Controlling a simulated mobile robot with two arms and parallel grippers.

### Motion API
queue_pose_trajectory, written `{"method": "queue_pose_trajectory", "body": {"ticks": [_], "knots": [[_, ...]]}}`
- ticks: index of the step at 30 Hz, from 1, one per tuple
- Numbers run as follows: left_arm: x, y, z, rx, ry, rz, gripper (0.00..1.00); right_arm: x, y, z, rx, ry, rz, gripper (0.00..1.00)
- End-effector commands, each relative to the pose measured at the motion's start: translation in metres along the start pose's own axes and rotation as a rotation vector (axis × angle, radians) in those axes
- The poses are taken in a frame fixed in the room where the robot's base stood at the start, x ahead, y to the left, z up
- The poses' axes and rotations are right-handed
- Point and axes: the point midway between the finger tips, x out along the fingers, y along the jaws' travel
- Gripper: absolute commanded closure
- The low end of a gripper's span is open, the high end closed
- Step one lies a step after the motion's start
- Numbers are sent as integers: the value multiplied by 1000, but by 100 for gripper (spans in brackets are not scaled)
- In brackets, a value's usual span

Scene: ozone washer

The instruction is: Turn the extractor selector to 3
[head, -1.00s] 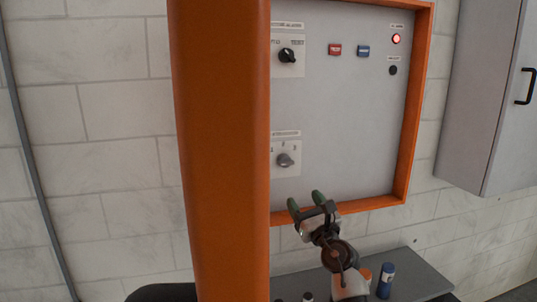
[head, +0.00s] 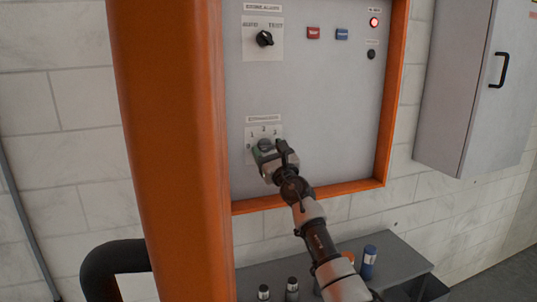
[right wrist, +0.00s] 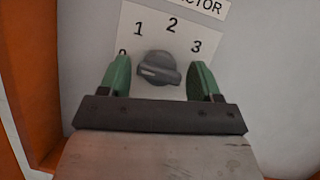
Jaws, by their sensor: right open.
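The extractor selector (right wrist: 158,69) is a grey knob on a white plate marked 0, 1, 2 and 3. In the right wrist view its lighter-marked end points left, towards the 0. In the head view the knob (head: 265,144) is partly covered by my right gripper (head: 272,150). My right gripper is open, and in the right wrist view its two green fingers (right wrist: 158,82) stand on either side of the knob, with a gap at each side. My left gripper is not in view.
An orange post (head: 170,150) stands close on the left, and the panel has an orange frame (head: 385,110). Above are a black selector (head: 264,39), red (head: 313,33) and blue (head: 342,34) buttons and a lit red lamp (head: 374,22). A grey bench (head: 400,265) with bottles is below.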

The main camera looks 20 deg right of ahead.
Motion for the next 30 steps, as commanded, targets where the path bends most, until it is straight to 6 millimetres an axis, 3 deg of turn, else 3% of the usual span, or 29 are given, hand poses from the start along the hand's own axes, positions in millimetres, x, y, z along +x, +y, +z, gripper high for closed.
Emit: {"method": "queue_pose_trajectory", "body": {"ticks": [8, 15, 16, 30], "knots": [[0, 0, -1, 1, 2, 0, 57, 1, 0, 0, 1, 0, 0, 36], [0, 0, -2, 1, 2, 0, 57, 1, 0, 0, 1, 0, -1, 73], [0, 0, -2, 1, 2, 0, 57, 1, 0, 0, 1, 0, -1, 75], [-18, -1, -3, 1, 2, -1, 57, 2, 0, 2, 126, -6, -54, 75]]}}
